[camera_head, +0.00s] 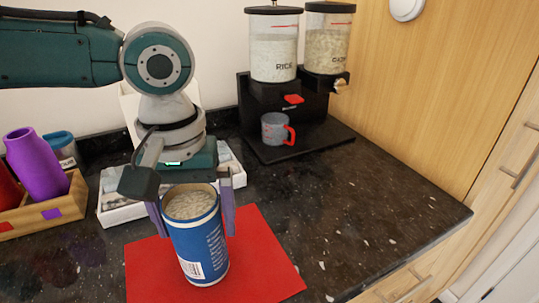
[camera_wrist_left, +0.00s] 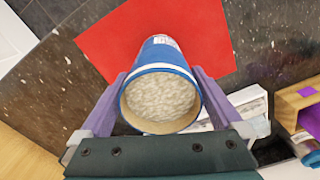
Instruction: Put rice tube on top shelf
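The rice tube (camera_head: 197,243) is a blue, open-topped cylinder filled with pale grains, with a white label low on its side. It is over the red mat (camera_head: 265,262); I cannot tell whether its base touches the mat. My left gripper (camera_head: 193,217) comes from behind, with one purple finger along each side of the tube, seemingly shut on it. In the left wrist view the tube (camera_wrist_left: 161,98) lies between both fingers (camera_wrist_left: 161,88), its open rim facing the camera. No shelf shows. My right gripper is not in view.
A black dispenser (camera_head: 266,100) with two clear grain containers and a grey, red-handled mug (camera_head: 277,129) stands at the back. A wooden crate (camera_head: 40,212) with a purple bottle (camera_head: 36,163) is at left. A white box (camera_head: 120,211) sits behind the tube. The right counter is clear.

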